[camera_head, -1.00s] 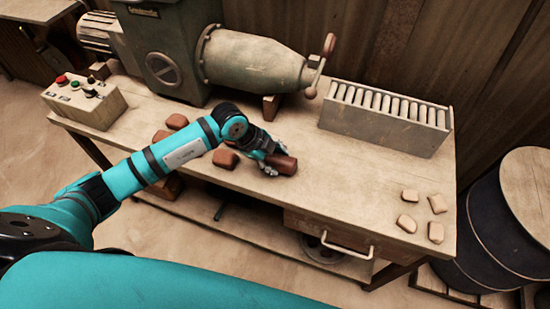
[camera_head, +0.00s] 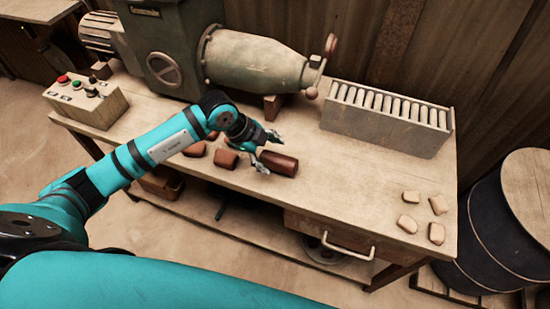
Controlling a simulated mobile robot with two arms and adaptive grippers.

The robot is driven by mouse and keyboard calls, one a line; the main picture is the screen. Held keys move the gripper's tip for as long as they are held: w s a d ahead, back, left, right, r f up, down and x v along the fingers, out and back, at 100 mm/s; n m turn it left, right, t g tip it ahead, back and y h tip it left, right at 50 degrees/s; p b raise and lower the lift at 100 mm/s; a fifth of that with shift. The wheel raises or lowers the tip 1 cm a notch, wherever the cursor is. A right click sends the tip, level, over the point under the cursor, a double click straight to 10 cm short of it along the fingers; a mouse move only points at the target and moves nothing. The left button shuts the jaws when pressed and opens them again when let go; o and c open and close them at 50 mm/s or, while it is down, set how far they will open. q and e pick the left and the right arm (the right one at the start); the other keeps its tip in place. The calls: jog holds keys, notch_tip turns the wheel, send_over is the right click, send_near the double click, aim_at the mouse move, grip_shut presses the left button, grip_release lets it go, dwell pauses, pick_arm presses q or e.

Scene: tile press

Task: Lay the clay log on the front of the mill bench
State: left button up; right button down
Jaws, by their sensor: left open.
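The clay log (camera_head: 279,163), a dark reddish-brown cylinder, lies on the front part of the mill bench (camera_head: 340,184), close to its front edge. My left gripper (camera_head: 268,151) is open just left of and above the log. One finger is low, near the log's left end; the other is raised behind it. I cannot tell whether the lower finger touches the log. My right gripper is not in view.
Several brown clay lumps (camera_head: 226,158) lie left of the log, partly behind my left arm. The green mill (camera_head: 250,62), a roller rack (camera_head: 385,122) and a control box (camera_head: 85,103) stand along the back and left. Pale pieces (camera_head: 407,224) lie at right. Bench space right of the log is clear.

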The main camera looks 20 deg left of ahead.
pick_arm(q)
jog(key=v, duration=0.7)
jog(key=shift+a+r, duration=0.15)
jog(key=shift+r, duration=0.15)
jog(key=shift+s, duration=0.1)
